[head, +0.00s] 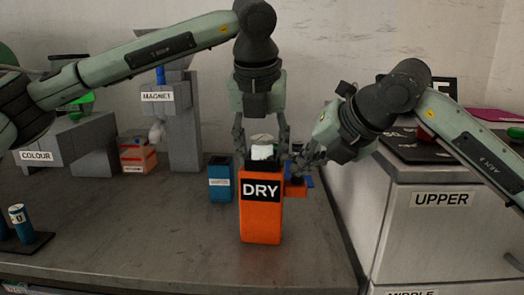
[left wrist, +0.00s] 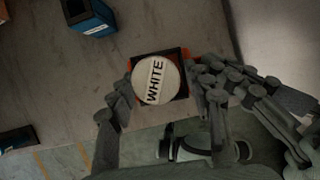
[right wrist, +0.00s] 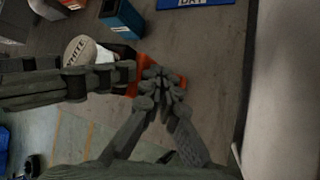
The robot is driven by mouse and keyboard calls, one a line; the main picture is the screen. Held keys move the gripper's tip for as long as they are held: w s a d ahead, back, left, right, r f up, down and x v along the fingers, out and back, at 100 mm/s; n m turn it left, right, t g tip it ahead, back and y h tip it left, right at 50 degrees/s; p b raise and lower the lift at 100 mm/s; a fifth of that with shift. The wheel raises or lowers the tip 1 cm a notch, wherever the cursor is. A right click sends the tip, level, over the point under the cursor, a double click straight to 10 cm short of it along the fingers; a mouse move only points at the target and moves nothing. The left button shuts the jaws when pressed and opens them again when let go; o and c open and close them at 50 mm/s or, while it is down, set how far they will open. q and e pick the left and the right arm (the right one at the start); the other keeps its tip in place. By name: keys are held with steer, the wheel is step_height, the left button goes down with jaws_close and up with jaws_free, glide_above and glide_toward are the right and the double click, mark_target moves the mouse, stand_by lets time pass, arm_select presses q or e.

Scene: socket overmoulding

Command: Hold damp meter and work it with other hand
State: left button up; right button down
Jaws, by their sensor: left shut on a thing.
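No label names the damp meter, so I cannot be sure which thing it is. A white round-topped piece marked WHITE (head: 263,152) is at the mouth of an orange box labelled DRY (head: 261,215). Its top shows in the left wrist view (left wrist: 157,80). My left gripper (head: 263,145) points down, shut on the white piece, with fingers on either side. A small orange thing (head: 295,190) stands just right of the box. My right gripper (head: 300,170) is above it; its fingertips meet in the right wrist view (right wrist: 160,88), with the orange part partly hidden behind them.
A blue box (head: 220,180) stands left of the orange box. A flat blue piece (right wrist: 195,3) lies behind. Grey COLOUR (head: 37,156) and MAGNET (head: 158,97) stands are at the left. A drawer cabinet (head: 435,215) is close on the right.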

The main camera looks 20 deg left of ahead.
mark_target(301, 178)
arm_select(q)
steer(key=shift+r, duration=0.1)
arm_select(e)
steer(key=shift+f, duration=0.15)
steer(key=shift+r, duration=3.15)
arm_select(q)
steer(key=o, duration=1.4)
